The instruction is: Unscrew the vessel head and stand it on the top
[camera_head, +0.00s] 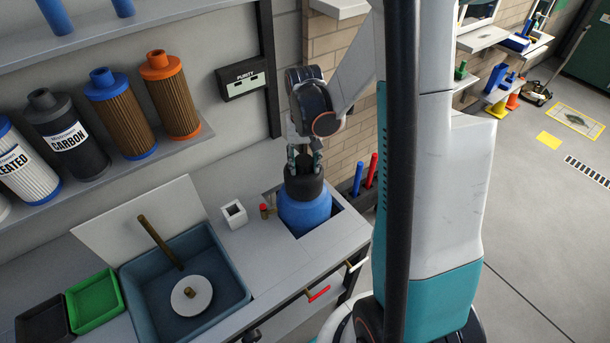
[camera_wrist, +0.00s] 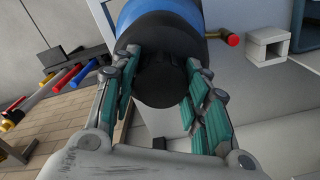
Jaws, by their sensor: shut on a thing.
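The vessel is a blue cylinder (camera_head: 303,212) standing in a cut-out in the bench, with its black head (camera_head: 303,189) on top. In the wrist view the black head (camera_wrist: 162,75) lies between my fingers, with the blue vessel body (camera_wrist: 150,12) beyond it. My gripper (camera_head: 304,158) reaches down from above and is shut on the head's narrow upper part. The head sits on the vessel with no gap that I can make out. The thread is hidden. The bench top (camera_head: 262,258) has bare grey space in front of the vessel.
A red-capped valve (camera_head: 265,211) and a small white square holder (camera_head: 234,214) stand left of the vessel. A blue-grey basin (camera_head: 240,290) lies further left. Several filter cartridges stand on the shelf (camera_head: 180,148) behind. Red and blue rods (camera_head: 372,170) stand at right.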

